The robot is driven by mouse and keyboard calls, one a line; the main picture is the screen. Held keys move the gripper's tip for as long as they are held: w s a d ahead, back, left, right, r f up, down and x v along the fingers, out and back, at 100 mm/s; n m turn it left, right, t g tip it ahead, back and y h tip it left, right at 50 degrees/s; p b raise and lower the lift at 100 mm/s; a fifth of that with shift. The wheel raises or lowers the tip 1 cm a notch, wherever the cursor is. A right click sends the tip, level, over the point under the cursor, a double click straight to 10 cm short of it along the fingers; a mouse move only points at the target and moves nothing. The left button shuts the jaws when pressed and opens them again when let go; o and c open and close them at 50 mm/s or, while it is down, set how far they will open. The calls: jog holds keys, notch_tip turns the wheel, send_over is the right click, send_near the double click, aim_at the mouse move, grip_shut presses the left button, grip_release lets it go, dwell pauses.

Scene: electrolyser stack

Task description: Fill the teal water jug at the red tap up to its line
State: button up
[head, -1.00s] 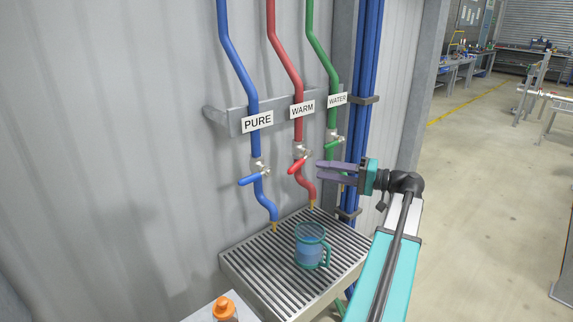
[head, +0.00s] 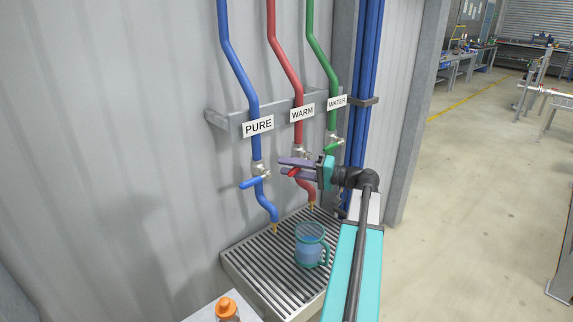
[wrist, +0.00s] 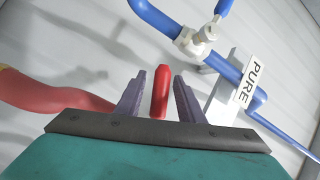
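The teal water jug (head: 309,246) stands upright on the slatted drain tray (head: 262,282), below and slightly in front of the red tap's spout (head: 311,206). It looks bluish inside; I cannot make out its line or how full it is. The red pipe (head: 272,48) carries a WARM label. My gripper (head: 287,166) is at the red tap's lever (head: 293,172). In the wrist view the red lever (wrist: 160,92) stands between my two open fingers (wrist: 158,97), with gaps on both sides. The red valve body is partly hidden behind my gripper.
The blue PURE tap (head: 254,182) is to the left and its valve (wrist: 197,40) shows close by in the wrist view. The green WATER tap (head: 331,146) is to the right. An orange-capped bottle (head: 227,307) stands at the front left.

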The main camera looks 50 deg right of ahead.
jog(key=shift+w+a, duration=0.3)
jog(key=shift+w, duration=0.25)
jog(key=shift+c, duration=0.3)
grip_shut()
